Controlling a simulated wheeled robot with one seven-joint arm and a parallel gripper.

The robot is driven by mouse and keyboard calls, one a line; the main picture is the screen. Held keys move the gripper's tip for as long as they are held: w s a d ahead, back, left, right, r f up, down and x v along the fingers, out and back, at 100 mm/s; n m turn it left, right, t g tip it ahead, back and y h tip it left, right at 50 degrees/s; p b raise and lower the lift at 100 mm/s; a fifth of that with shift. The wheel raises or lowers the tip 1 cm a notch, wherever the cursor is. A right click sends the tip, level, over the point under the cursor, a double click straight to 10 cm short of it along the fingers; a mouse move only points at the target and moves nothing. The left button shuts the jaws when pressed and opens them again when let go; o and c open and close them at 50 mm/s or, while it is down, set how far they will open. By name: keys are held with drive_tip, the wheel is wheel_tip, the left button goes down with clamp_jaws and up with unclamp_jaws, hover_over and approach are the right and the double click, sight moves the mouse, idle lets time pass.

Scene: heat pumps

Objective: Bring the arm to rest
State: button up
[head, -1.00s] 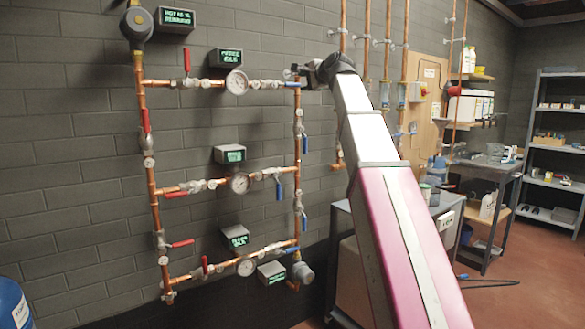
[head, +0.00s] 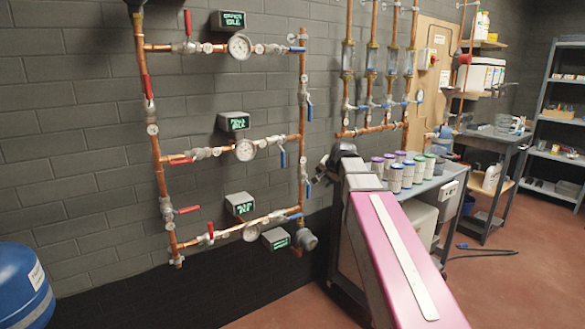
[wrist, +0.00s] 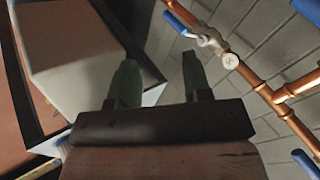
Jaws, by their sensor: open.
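My arm (head: 395,260) reaches from the lower right of the head view, its far end low in front of the wall beside the bench. In the wrist view my gripper (wrist: 158,85) shows two green fingers standing apart with nothing between them. The copper pipework (wrist: 260,88) is to the right of the fingers and apart from them. In the head view the fingers are hidden behind the arm's far end.
A copper pipe frame (head: 160,180) with valves and gauges hangs on the grey wall. A bench (head: 425,185) with several lidded containers (head: 395,178) stands just right of my arm. A blue tank (head: 22,285) is at the lower left. Open floor (head: 520,275) lies to the right.

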drive_tip(key=s+d+f+n+g+h, duration=0.1)
drive_tip(key=s+d+f+n+g, duration=0.2)
drive_tip(key=s+f, duration=0.9)
drive_tip(key=s+d+f+n+g+h, duration=0.2)
drive_tip(key=s+f, duration=1)
drive_tip(key=f, duration=0.7)
drive_tip(key=shift+s+d+f+n+g+h, duration=0.25)
drive_tip(key=shift+d+n+g, duration=0.25)
drive_tip(key=shift+d+g, duration=0.4)
drive_tip(key=shift+w+r, duration=0.1)
drive_tip(key=shift+w, duration=0.05)
